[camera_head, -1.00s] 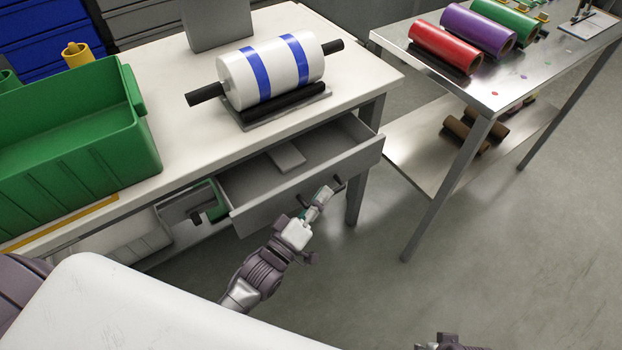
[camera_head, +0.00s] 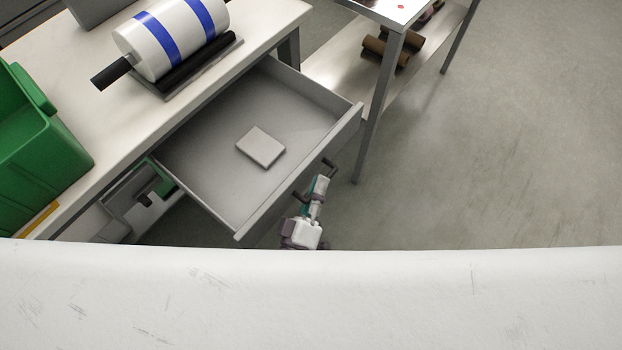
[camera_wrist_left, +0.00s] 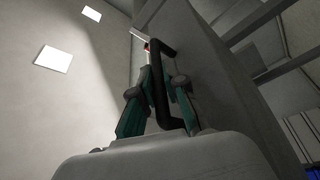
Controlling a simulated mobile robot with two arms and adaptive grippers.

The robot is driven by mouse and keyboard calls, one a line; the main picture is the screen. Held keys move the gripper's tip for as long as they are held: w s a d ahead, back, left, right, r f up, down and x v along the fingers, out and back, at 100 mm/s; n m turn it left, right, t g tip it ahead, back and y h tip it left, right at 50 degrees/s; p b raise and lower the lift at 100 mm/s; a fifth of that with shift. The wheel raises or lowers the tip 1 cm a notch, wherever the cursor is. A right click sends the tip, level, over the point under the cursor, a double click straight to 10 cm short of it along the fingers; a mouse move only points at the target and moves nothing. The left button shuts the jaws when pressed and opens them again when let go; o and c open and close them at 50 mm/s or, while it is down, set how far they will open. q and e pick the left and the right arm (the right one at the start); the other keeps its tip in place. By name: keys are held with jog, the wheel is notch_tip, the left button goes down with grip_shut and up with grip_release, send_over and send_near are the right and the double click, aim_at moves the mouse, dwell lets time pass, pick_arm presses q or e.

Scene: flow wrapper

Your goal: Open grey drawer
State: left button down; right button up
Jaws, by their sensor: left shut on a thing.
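The grey drawer (camera_head: 212,187) stands pulled well out from under the white table, and its inside shows. A flat light grey block (camera_head: 261,147) lies in it. The drawer's black handle (camera_head: 329,163) is on its front face. My left gripper (camera_head: 319,185) is at this handle, below the drawer front, and is shut on it. In the left wrist view the teal-sided fingers (camera_wrist_left: 158,92) close around the black handle (camera_wrist_left: 160,75). My right gripper does not show.
A roll with blue bands (camera_head: 172,38) rests on a stand on the white table (camera_head: 119,122). A green bin (camera_head: 38,140) stands at the left. A metal table (camera_head: 368,110) is close to the drawer's right. Floor at the right is clear. My white body covers the bottom.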

pick_arm(q)
jog(key=shift+f, duration=0.1)
jog(key=c, duration=1.5)
grip_release()
jog(key=v, duration=1.2)
